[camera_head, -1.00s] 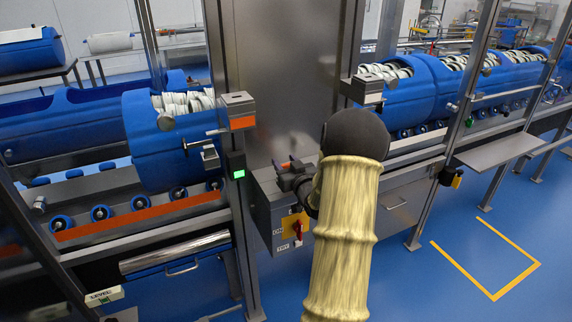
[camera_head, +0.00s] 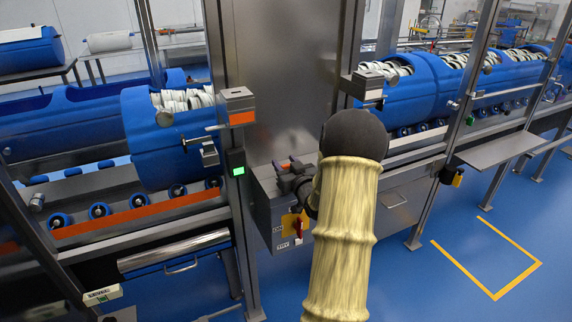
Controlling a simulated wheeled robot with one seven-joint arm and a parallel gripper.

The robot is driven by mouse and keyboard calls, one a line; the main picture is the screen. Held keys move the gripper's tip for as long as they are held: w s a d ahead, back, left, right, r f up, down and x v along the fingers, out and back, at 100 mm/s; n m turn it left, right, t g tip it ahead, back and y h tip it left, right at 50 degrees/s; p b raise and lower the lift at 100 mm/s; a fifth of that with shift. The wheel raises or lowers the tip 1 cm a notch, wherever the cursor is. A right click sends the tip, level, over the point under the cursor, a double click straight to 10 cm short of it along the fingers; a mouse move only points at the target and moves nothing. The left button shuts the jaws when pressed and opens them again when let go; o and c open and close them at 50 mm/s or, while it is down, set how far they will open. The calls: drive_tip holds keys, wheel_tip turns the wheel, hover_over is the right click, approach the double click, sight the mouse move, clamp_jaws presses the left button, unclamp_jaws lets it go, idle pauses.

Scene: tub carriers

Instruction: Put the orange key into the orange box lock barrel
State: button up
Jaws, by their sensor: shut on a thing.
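My gripper (camera_head: 288,179) is dark and sits just above the top of a grey control box, low in the middle of the view. It is shut on a small orange thing, which I take to be the orange key (camera_head: 284,164); only a little orange shows at the fingertips. My arm and wrist hide much of it. A grey lock box with an orange band (camera_head: 241,116) is on the metal post, up and left of my gripper. Its lock barrel cannot be made out. I cannot tell whether the key touches anything.
The grey control box (camera_head: 269,213) carries a red switch on a yellow plate (camera_head: 294,224). A blue tub (camera_head: 165,148) with white pieces stands on rollers at left. A second grey box (camera_head: 367,85) is on the right post. A steel shelf (camera_head: 501,150) juts out at right.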

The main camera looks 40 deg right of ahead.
drive_tip(key=shift+f+b, duration=0.9)
drive_tip(key=shift+f, duration=0.05)
drive_tip(key=o, duration=1.1)
drive_tip(key=shift+s, duration=0.1)
drive_tip(key=b+v, duration=0.1)
drive_tip(key=v, duration=1.6)
drive_tip(key=shift+s, duration=0.1)
